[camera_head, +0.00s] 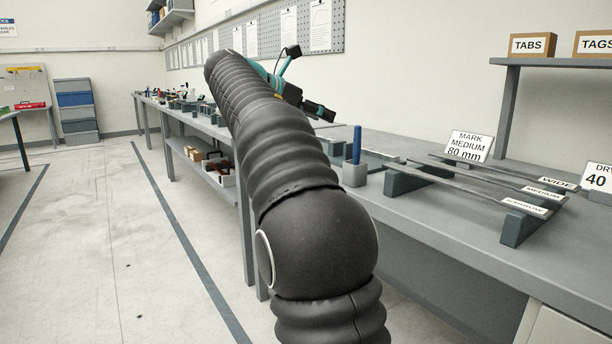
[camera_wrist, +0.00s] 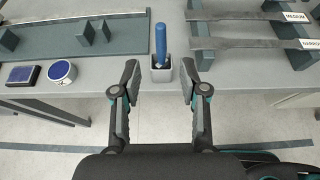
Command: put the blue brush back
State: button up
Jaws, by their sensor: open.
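The blue brush (camera_head: 357,144) stands upright in a small grey square holder (camera_head: 354,174) on the workbench. In the wrist view the brush (camera_wrist: 161,42) leans slightly in the holder (camera_wrist: 161,75), and its lower end is inside the cup. My gripper (camera_wrist: 157,78) is open in the wrist view. Its two fingers are apart, left and right of the holder, and nothing is between them that I can see being held. In the head view the gripper is mostly hidden behind my arm; part of it (camera_head: 318,110) shows above the bench.
Grey racks (camera_head: 520,228) hold long strips labelled WIDE, MEDIUM and NARROW right of the holder. In the wrist view a round tin (camera_wrist: 61,71) and a blue ink pad (camera_wrist: 21,75) lie at the left, by a tray (camera_wrist: 80,42). A shelf (camera_head: 570,62) with boxes stands behind.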

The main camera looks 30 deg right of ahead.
jog(key=s+a+f+m+t+y, duration=0.1)
jog(key=s+a+f+m+y, duration=0.3)
jog(key=f, duration=0.7)
jog(key=s+a+f+m+t+y, duration=0.2)
jog(key=s+a+f+m+y, duration=0.3)
jog(key=s+a+f+m, duration=0.3)
jog(key=s+a+f+m+t+y, duration=0.1)
jog(key=s+a+f+m+y, duration=0.3)
jog(key=s+a+f+m, duration=0.3)
jog(key=s+a+f, duration=0.5)
jog(key=s+f, duration=0.3)
jog(key=s, duration=0.2)
jog(key=shift+a, duration=0.4)
